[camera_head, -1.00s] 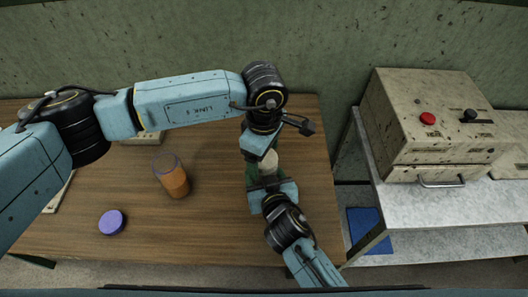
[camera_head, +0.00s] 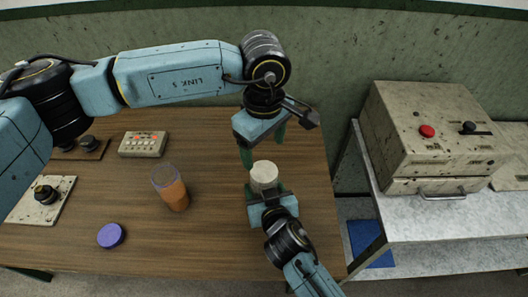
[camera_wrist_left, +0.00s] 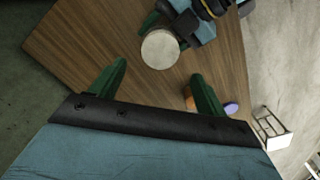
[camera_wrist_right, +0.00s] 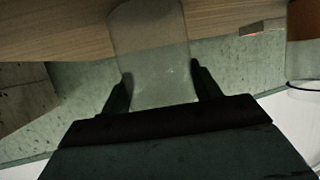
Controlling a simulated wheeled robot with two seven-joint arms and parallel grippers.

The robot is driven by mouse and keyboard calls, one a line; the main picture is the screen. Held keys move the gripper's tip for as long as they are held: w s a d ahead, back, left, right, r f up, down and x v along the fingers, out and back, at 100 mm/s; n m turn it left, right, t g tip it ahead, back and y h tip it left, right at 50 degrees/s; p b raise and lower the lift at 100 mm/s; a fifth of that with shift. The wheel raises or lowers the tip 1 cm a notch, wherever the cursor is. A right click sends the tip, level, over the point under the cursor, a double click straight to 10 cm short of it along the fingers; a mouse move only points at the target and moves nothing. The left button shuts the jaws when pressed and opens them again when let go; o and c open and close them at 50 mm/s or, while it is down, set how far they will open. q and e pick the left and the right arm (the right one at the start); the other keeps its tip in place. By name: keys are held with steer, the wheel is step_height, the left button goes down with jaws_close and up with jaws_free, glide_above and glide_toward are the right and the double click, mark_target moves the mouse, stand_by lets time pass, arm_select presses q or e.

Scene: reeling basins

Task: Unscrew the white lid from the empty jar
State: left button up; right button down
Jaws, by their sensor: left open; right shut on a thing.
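The white lid (camera_head: 264,172) is a round pale disc on top of the empty jar, between my right gripper's fingers in the head view. It also shows in the left wrist view (camera_wrist_left: 160,49). The clear jar (camera_wrist_right: 155,62) stands between the fingers of my right gripper (camera_wrist_right: 160,84), which is shut on it. In the head view the right gripper (camera_head: 266,190) mostly hides the jar. My left gripper (camera_head: 262,147) is open and empty, above and behind the lid, apart from it. I cannot tell how tightly the lid sits.
A jar with orange contents (camera_head: 174,194) and a purple lid (camera_head: 111,235) stand to the left on the wooden table (camera_head: 200,245). A button box (camera_head: 143,144) and a knob panel (camera_head: 42,200) lie farther left. A machine (camera_head: 425,130) stands on a bench at right.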

mark_target(264, 171)
arm_select(q)
steer(key=shift+f, duration=3.85)
steer(key=c, duration=1)
steer(key=shift+n, duration=1.5)
steer(key=o, duration=1.1)
steer(key=shift+r, duration=0.15)
